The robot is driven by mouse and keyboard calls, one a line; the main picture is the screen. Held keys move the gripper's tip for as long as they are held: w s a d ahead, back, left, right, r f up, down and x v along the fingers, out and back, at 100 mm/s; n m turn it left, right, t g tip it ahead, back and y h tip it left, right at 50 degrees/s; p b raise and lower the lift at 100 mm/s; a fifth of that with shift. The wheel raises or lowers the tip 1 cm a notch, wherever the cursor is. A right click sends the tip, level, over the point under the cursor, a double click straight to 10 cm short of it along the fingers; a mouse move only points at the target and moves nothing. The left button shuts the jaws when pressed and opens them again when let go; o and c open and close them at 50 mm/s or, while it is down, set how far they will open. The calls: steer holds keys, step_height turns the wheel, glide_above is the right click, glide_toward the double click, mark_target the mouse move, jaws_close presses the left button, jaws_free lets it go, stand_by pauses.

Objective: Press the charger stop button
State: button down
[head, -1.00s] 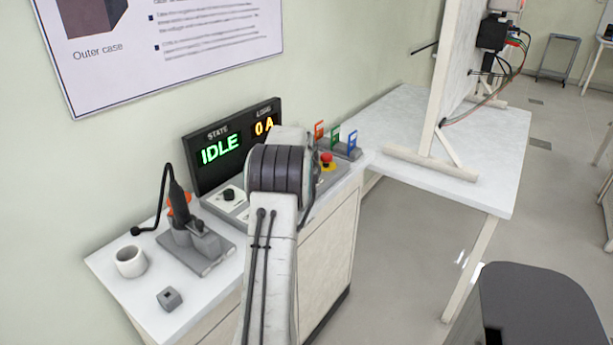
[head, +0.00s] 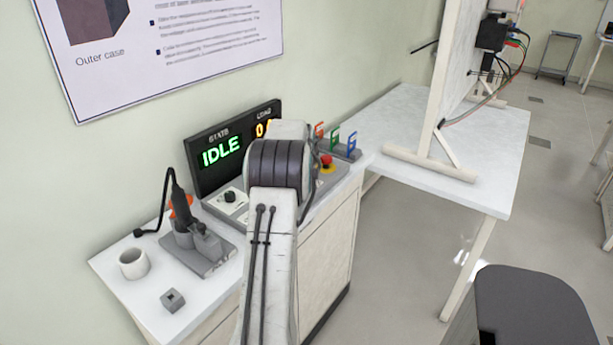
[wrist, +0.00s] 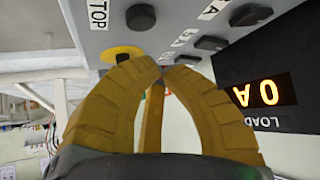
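The charger control panel (head: 222,208) sits below the dark display (head: 198,180) in the head view. In the wrist view the panel (wrist: 235,35) appears upside down. In the head view my arm hides the gripper and much of the panel.
A red emergency button (head: 326,160) stands on a yellow base right of my arm. Coloured tags (head: 335,138) stand behind it. A charger plug (head: 181,205) in its holder, a white cup (head: 134,263) and a small grey block (head: 172,300) are on the left.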

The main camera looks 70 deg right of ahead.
steer(key=shift+r+p, duration=0.85)
steer(key=shift+r, duration=0.7)
